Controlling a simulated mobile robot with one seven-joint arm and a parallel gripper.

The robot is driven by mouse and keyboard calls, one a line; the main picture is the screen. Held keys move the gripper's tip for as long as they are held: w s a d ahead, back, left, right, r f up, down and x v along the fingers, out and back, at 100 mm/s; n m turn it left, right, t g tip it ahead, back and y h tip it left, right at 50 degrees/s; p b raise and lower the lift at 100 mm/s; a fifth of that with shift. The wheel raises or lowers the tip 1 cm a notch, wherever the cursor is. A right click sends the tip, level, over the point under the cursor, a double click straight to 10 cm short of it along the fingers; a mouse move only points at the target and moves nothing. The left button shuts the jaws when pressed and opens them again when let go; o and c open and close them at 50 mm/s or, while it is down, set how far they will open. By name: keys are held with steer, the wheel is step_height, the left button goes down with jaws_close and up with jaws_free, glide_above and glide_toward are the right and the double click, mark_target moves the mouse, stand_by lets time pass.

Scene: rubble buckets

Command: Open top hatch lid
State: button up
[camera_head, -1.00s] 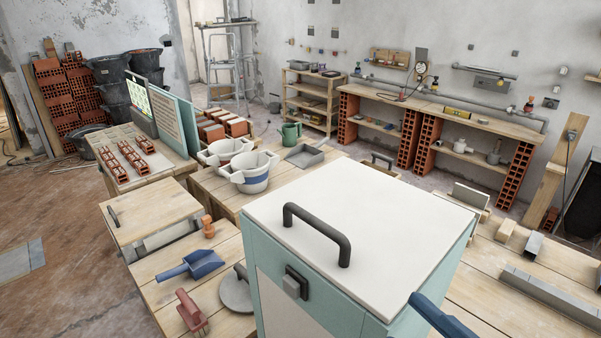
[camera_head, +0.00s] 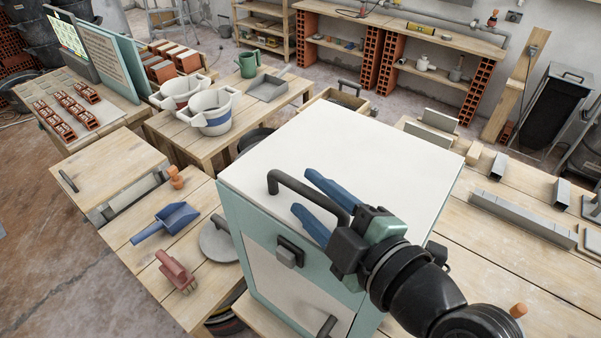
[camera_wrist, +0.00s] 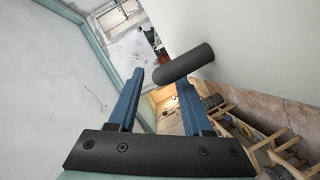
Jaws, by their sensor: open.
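The top hatch lid (camera_head: 370,165) is a flat white panel lying shut on a teal-edged cabinet (camera_head: 240,225). A dark bar handle (camera_head: 300,188) arches above the lid near its left front edge. My gripper (camera_head: 308,197) has blue fingers spread apart, close to the right part of the handle. In the wrist view the dark handle (camera_wrist: 185,64) ends just ahead of the fingertips, roughly between them, and the gripper (camera_wrist: 160,85) holds nothing. Whether a finger touches the handle I cannot tell.
A grey latch (camera_head: 289,252) sits on the cabinet's front. A wooden table at left holds a blue scoop (camera_head: 167,222) and a red tool (camera_head: 176,271). White buckets (camera_head: 212,110) stand behind. Metal profiles (camera_head: 520,217) lie on the right table.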

steer(key=shift+p+x, duration=0.4)
steer(key=shift+x, duration=1.15)
steer(key=shift+c, duration=0.2)
jaws_close()
